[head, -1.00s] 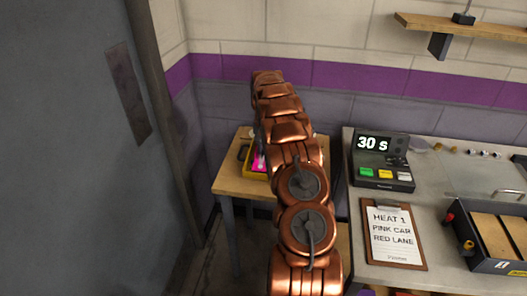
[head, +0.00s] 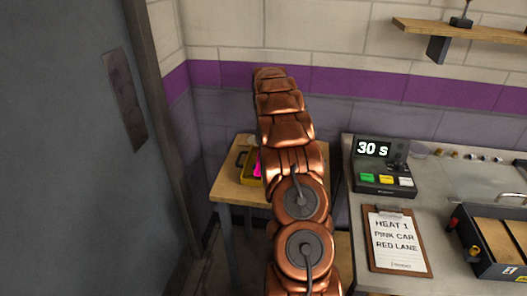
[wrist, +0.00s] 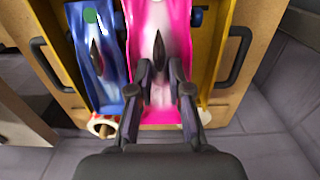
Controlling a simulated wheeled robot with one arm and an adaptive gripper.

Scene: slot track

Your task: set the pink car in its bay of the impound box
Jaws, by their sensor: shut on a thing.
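The pink car (wrist: 150,28) is in the wrist view, with a white middle and a dark fin. My gripper (wrist: 161,68) is shut on it near the fin. The car lies between the yellow walls of the impound box (wrist: 222,60), right beside a blue car (wrist: 92,45). I cannot tell whether it rests on the box floor. In the head view a bit of the pink car (head: 257,168) and the yellow box (head: 241,168) show beside my arm, which hides my gripper and most of the box.
The box stands on a small wooden table (head: 226,190) against the wall. Black handles (wrist: 237,55) stick out at its sides. The grey counter (head: 350,210) to the right holds a timer (head: 383,165), a clipboard (head: 396,240) and a dark tray (head: 490,255).

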